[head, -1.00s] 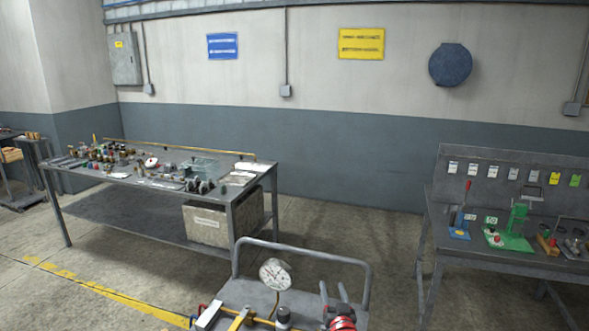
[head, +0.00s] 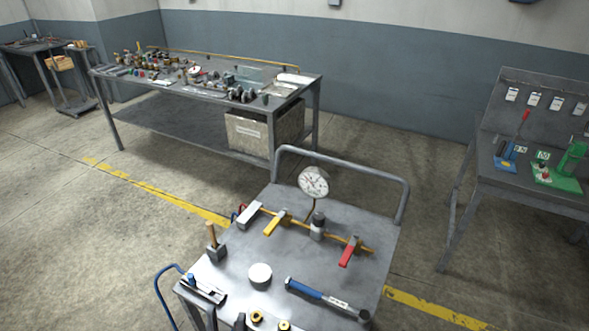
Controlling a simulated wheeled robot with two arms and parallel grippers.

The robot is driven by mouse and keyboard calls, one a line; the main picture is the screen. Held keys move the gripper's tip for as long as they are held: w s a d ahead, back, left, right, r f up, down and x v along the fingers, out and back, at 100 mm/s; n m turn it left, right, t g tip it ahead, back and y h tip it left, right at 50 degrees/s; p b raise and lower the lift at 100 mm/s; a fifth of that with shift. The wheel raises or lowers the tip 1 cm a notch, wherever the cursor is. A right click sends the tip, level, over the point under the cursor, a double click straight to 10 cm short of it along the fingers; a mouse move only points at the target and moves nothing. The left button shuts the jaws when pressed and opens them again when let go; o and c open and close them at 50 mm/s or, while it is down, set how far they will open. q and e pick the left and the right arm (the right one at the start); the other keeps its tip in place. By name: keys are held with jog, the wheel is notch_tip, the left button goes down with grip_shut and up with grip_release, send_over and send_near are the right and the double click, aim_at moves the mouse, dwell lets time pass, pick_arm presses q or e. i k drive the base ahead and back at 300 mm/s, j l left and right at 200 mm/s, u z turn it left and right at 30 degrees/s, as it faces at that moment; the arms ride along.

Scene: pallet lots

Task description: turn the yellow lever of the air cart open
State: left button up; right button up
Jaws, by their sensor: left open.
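The yellow lever (head: 272,227) sits on a thin brass-coloured pipe (head: 334,237) on top of the grey air cart (head: 226,271). It points toward me, crosswise to the pipe. A pale grey lever (head: 250,212) is left of it and a red lever (head: 347,255) is right of it, both also across the pipe. A round white gauge (head: 313,181) stands behind the pipe. My left gripper (head: 222,319) shows only its fingertips at the bottom edge, near the cart's front left corner. It is open, apart from the lever. My right gripper is not in view.
A cart rail (head: 345,168) stands behind. A cluttered workbench (head: 145,83) is back left; another bench (head: 530,193) is right.

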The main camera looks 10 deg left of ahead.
aim_at(269, 231)
jog(key=i+j+u, duration=0.1)
jog(key=j+u, duration=0.25)
jog(key=u, duration=0.15)
jog(key=i+j+u, duration=0.2)
jog(key=u, duration=0.3)
jog(key=j, duration=0.1)
